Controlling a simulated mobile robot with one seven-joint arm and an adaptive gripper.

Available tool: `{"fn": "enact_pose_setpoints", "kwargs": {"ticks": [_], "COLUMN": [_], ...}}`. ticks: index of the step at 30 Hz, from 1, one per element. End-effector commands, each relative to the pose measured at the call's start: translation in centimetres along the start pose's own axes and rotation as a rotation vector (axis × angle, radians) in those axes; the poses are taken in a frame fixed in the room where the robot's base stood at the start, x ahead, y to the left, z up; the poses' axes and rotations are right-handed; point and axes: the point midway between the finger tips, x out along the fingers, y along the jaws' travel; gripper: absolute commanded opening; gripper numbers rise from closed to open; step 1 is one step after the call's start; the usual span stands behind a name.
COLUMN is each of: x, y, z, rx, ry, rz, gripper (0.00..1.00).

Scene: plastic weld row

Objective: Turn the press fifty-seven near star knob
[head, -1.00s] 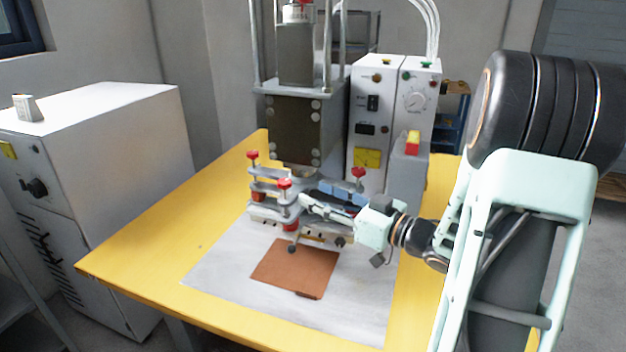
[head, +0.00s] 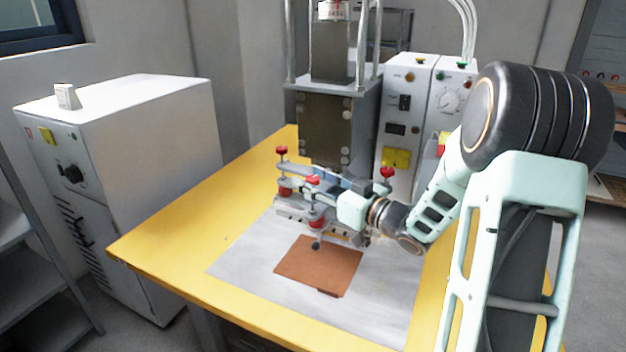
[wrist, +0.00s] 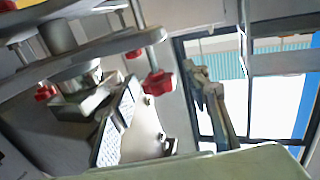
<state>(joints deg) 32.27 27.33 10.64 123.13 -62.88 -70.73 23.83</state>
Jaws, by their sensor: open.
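The press (head: 325,130) stands at the back of the yellow table, with a clamp fixture (head: 290,207) low at its front. Several red star knobs show on it. The nearest upper one (head: 313,180) is on a front post, with another red part (head: 317,222) below it. Others are at the left (head: 281,150) and right (head: 387,173). My gripper (head: 328,192) reaches in from the right, close to the nearest upper knob; its fingers are partly hidden. In the wrist view the fingers are apart, and a red knob (wrist: 158,82) shows between or beyond them. I cannot tell whether they touch it. No press number is readable.
A brown sheet (head: 319,264) lies on a grey mat (head: 390,300) in front of the fixture. A control box (head: 405,150) stands right of the press. A white cabinet (head: 160,120) is at the left. The table's front left is clear.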

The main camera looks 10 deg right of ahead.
Motion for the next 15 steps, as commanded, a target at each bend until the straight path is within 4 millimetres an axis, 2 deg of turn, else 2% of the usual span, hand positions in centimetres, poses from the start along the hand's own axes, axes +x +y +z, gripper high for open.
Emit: {"fn": "enact_pose_setpoints", "kwargs": {"ticks": [5,15], "x": [-0.01,-0.04], "y": [0.01,0.02], "z": [0.01,0.01], "rx": [0.000,0.000], "ry": [0.000,0.000], "rz": [0.000,0.000], "gripper": [0.42,0.04]}}
